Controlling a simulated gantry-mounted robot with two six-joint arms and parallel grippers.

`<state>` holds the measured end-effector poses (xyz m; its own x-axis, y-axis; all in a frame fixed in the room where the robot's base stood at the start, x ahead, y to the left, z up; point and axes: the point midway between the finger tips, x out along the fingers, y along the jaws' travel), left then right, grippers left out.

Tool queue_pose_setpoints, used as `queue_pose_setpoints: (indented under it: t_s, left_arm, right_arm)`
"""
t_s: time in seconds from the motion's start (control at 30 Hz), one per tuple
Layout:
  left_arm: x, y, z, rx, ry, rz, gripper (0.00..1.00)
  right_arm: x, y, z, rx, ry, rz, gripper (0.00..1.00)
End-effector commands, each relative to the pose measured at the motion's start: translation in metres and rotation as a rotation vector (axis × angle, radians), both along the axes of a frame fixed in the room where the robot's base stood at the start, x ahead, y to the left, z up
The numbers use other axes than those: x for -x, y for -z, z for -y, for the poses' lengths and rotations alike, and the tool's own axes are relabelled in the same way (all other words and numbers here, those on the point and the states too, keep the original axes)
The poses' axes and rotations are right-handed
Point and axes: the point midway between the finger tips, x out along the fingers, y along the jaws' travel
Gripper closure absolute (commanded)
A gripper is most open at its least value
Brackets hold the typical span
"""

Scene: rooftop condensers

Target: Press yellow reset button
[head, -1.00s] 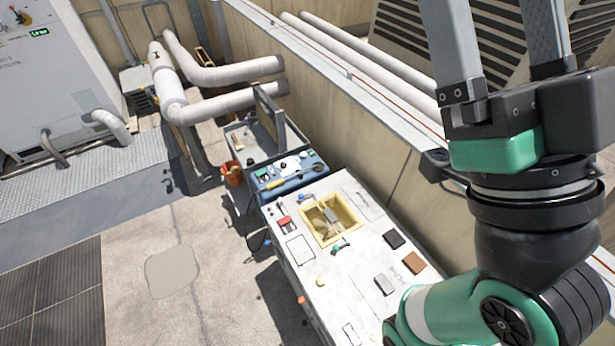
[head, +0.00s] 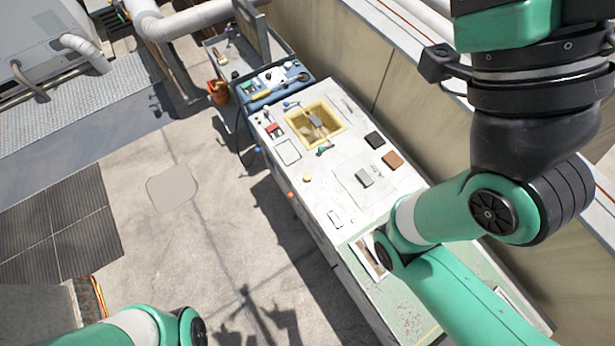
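A small round yellow button-like piece (head: 307,178) sits on the white top of the long cabinet (head: 345,205), below the yellow-framed recess (head: 335,108). It is too small to read any label. My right arm comes in from the right and covers part of the cabinet's near end; its gripper is not in view. My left arm shows only as a green link at the bottom left edge; its gripper is not in view. No gripper shows near the yellow piece.
A dark block (head: 374,140), a brown block (head: 393,160) and a grey block (head: 365,178) are on the cabinet top. A blue toolbox (head: 262,99) stands beyond its far end. A wall runs along the right side.

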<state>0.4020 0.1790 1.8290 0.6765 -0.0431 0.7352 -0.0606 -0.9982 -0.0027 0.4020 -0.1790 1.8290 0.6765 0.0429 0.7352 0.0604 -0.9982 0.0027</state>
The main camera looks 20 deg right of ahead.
Motion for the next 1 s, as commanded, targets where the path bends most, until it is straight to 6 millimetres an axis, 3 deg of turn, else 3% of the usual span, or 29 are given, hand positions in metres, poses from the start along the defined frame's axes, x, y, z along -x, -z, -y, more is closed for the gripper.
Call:
queue_pose_setpoints:
  t_s: [0.07, 0.53, 1.0]
  left_arm:
    - [0.0001, 0.0001, 0.0000, 0.000, 0.000, 0.000, 0.13]
    - [0.0000, 0.0001, 0.0000, 0.000, 0.000, 0.000, 0.13]
    - [0.0000, 0.0000, 0.0000, 0.000, 0.000, 0.000, 0.13]
  right_arm:
    - [0.0001, 0.0001, 0.0000, 0.000, 0.000, 0.000, 0.13]
    - [0.0000, 0.0001, 0.0000, 0.000, 0.000, 0.000, 0.98]
    - [0.0000, 0.0000, 0.0000, 0.000, 0.000, 0.000, 1.00]
